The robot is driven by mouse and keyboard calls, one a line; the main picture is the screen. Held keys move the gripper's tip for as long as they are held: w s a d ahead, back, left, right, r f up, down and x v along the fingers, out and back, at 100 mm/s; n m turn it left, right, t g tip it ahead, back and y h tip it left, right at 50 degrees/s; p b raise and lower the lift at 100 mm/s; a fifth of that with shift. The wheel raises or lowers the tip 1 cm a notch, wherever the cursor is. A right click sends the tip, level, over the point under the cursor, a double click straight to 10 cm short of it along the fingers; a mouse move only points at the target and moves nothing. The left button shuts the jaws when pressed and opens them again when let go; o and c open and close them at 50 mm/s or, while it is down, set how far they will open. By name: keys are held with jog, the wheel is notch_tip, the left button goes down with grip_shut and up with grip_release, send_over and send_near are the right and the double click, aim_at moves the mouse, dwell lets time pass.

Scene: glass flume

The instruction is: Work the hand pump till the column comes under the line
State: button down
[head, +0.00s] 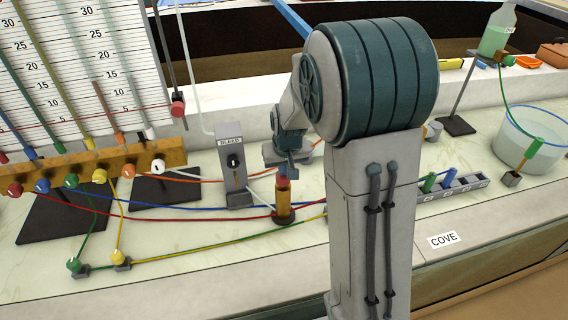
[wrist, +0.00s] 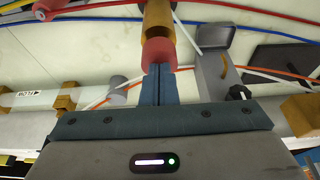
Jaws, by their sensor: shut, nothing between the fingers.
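The hand pump (head: 284,208) is a short brass cylinder with a red cap, upright on a dark round base on the bench. My gripper (head: 287,170) is shut and empty, pointing down right above the red cap. In the wrist view the closed fingertips (wrist: 160,70) meet the edge of the red cap (wrist: 158,52); I cannot tell whether they press on it. The gauge board (head: 85,75) at left carries several slanted tubes with coloured columns against a numbered scale. A thin red line (head: 140,109) crosses it low down, level with a red slider (head: 178,107).
A grey BLEED box (head: 233,172) with a black knob stands just left of the pump. Coloured hoses (head: 190,208) run over the bench around the pump base. A clear water tub (head: 530,135) and a grey block with coloured fittings (head: 455,188) are at right.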

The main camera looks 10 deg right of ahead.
jog(key=shift+s+f, duration=0.15)
jog(key=shift+f, duration=0.35)
jog(key=shift+r, duration=0.1)
notch_tip(320, 180, up, 5)
jog(key=p, duration=0.3)
jog(key=b+v, duration=0.1)
jog(key=v, duration=0.8)
jog(key=shift+b, duration=0.35)
jog(key=shift+r, duration=0.15)
dwell(2.0)
jog(key=shift+r+b, duration=1.9)
jog(key=shift+r, duration=0.5)
